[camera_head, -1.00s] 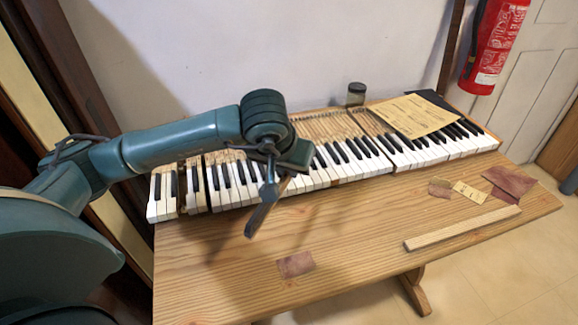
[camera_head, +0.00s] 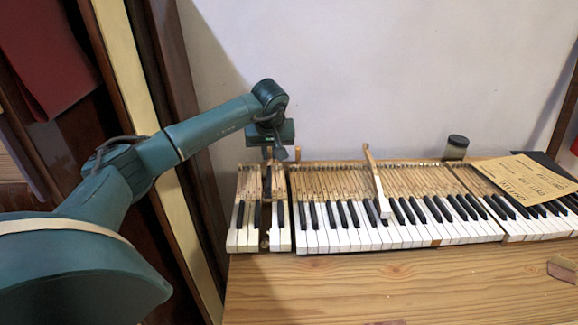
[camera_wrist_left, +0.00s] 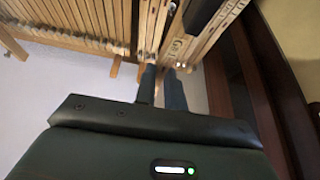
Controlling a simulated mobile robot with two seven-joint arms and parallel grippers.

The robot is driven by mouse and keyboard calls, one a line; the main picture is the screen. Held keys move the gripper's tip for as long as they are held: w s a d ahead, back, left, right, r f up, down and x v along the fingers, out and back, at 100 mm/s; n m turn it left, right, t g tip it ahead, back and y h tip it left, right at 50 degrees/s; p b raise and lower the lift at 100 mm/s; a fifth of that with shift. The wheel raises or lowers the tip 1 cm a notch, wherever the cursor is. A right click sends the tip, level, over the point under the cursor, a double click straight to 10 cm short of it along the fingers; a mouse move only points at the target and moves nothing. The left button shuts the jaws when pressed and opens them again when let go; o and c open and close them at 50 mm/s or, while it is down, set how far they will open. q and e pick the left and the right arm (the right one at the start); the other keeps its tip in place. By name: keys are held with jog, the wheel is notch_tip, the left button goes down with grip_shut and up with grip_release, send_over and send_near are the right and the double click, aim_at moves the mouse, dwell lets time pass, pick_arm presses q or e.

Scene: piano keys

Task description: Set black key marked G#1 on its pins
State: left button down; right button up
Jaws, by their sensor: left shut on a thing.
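My left gripper (camera_head: 269,152) is at the back of the keyboard, near its left end, fingers pointing down. It is shut on the black key (camera_head: 279,184), a wooden stick with a black top. In the left wrist view the fingers (camera_wrist_left: 163,88) close at one end of the stick, and the black top (camera_wrist_left: 201,14) is large and close. The key is over a narrow gap (camera_head: 265,218) in the row. Whether it touches the pins is hidden. My right gripper is not in view.
White keys (camera_head: 340,240) and other black keys fill the row on both sides. One loose-looking key (camera_head: 371,165) stands tilted up from the row. A jar (camera_head: 456,147) and a paper sheet (camera_head: 515,180) are at the back right.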

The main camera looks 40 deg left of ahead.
pick_arm(q)
jog(key=shift+a+f, duration=0.25)
jog(key=shift+a, duration=0.1)
jog(key=shift+f+b, duration=0.65)
jog(key=shift+b, duration=0.25)
notch_tip(320, 180, down, 4)
jog(key=b, duration=0.4)
jog(key=shift+f, duration=0.8)
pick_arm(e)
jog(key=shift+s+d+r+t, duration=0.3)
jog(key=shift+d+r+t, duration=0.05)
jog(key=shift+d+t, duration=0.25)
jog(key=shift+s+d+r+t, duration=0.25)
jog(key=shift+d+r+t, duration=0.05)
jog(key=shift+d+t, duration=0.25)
pick_arm(q)
jog(key=shift+r, duration=0.1)
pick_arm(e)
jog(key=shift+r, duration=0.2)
pick_arm(q)
jog(key=shift+p, duration=0.35)
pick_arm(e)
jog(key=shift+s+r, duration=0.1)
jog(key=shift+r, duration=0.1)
pick_arm(q)
jog(key=shift+p, duration=1)
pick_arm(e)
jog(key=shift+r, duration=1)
